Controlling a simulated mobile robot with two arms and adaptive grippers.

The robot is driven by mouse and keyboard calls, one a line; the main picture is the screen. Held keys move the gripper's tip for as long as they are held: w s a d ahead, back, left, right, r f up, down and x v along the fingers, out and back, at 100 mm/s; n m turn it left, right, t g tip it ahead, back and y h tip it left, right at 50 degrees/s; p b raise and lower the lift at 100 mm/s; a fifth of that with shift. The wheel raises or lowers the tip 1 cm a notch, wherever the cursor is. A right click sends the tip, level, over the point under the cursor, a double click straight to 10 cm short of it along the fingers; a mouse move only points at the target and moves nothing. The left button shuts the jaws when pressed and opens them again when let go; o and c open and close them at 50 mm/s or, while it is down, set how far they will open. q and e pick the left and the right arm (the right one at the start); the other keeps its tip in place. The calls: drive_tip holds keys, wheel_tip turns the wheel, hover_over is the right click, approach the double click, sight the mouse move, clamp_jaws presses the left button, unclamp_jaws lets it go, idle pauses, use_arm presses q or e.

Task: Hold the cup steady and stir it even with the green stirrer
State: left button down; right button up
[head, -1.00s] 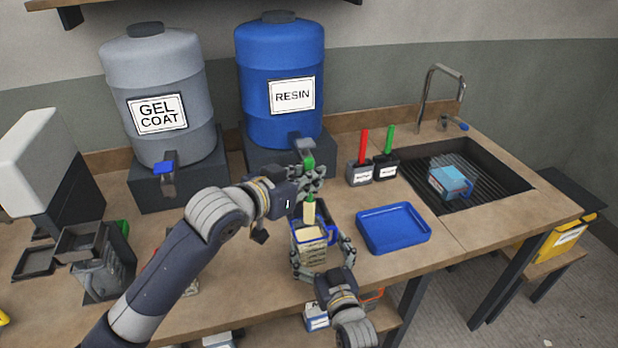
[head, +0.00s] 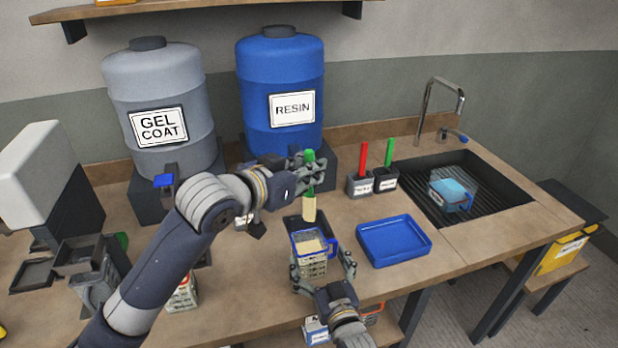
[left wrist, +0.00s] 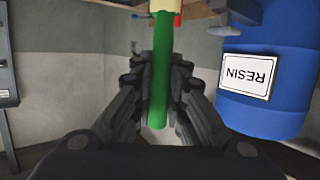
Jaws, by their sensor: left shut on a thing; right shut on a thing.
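The green stirrer (head: 310,182) has a green handle and a pale, coated lower end. My left gripper (head: 316,172) is shut on its handle, which also shows as a green rod in the left wrist view (left wrist: 161,75). The stirrer hangs nearly upright, its lower end above the cup and apart from it. The cup (head: 313,262) is clear with a blue rim and handle and holds a pale mix. My right gripper (head: 322,272) is shut around the cup from the front, near the counter's front edge.
A blue tray (head: 395,240) lies right of the cup. Behind it stand two small holders with a red stick (head: 363,153) and a green stick (head: 389,152). The sink (head: 478,200) holds another cup (head: 450,193). Gel coat (head: 160,100) and resin (head: 280,75) drums stand behind.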

idle(0.4)
drive_tip(key=o, duration=1.1)
drive_tip(key=shift+s, duration=0.1)
